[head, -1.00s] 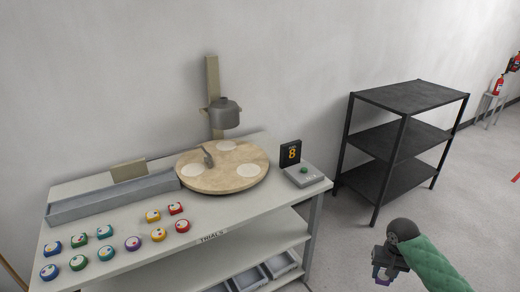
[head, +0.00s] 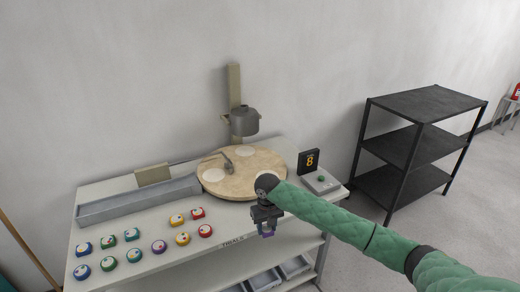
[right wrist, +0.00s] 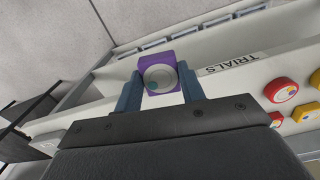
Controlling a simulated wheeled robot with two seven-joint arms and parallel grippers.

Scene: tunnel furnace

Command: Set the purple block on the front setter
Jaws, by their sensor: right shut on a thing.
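The purple block (head: 267,235) is held in my right gripper (head: 266,229), just off the front edge of the table. In the right wrist view the purple block (right wrist: 150,58) has a pale round face with a small coloured spot, and both fingers of the gripper (right wrist: 160,88) press its sides. The round tan turntable (head: 240,184) carries pale disc setters: one at left (head: 214,175), one at back (head: 244,151), and one at right, partly hidden by my right wrist. I cannot tell which is the front one. My left gripper is out of view.
Several coloured blocks (head: 183,239) stand in rows on the table, including a round purple one (head: 159,246). A grey pot-like part (head: 245,121) hangs from a post behind the turntable. A sign reading 8 (head: 309,161) and a green-button box (head: 321,181) are at right. A black shelf (head: 420,104) stands beyond.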

